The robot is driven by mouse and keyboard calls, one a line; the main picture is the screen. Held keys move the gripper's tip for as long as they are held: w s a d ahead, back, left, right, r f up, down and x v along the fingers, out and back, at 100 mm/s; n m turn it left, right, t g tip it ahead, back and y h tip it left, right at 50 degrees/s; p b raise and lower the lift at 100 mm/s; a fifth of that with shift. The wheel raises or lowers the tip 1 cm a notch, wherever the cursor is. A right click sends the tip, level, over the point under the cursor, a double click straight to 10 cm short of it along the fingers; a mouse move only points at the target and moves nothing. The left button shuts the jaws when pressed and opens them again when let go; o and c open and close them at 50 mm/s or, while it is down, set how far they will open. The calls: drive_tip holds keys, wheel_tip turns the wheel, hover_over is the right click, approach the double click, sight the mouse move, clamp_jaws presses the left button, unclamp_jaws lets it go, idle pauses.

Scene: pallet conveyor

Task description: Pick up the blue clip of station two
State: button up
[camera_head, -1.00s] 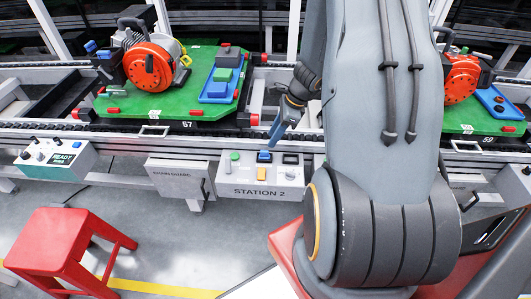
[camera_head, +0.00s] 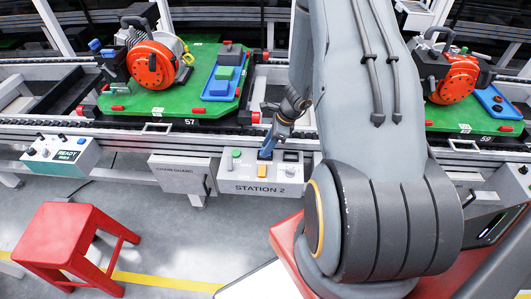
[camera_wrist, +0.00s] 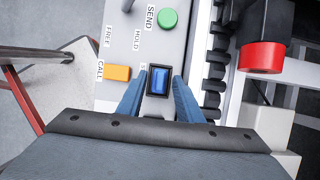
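The blue clip (camera_wrist: 160,80) is a small blue piece in a black square frame on the grey Station 2 panel (camera_head: 242,189). In the wrist view it sits near the word HOLD, beside the orange CALL button (camera_wrist: 118,72) and the green SEND button (camera_wrist: 168,18). My gripper (camera_wrist: 159,84) is open, with one blue finger on each side of the clip's frame and a gap to the clip on both sides. In the head view my gripper (camera_head: 267,150) reaches down onto the panel and hides the clip.
Behind the panel runs the conveyor, with a green pallet 57 (camera_head: 140,104) carrying an orange machine (camera_head: 151,64). Pallet 59 (camera_head: 440,118) stands at right. A red knob (camera_wrist: 262,56) is right of my gripper in the wrist view. A red stool (camera_head: 65,235) stands at lower left.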

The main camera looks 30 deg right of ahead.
clamp_jaws()
drive_tip(key=shift+r, duration=0.15)
wheel_tip(320, 180, up, 9)
drive_tip(key=b, duration=0.2)
drive_tip(key=s+d+f+b, duration=0.2)
drive_tip(key=s+d, duration=0.3)
drive_tip(key=d, duration=0.3)
drive_tip(key=shift+s+d+f+b, duration=0.15)
drive_tip(key=shift+s+f+b, duration=0.15)
drive_tip(key=shift+b, duration=0.6)
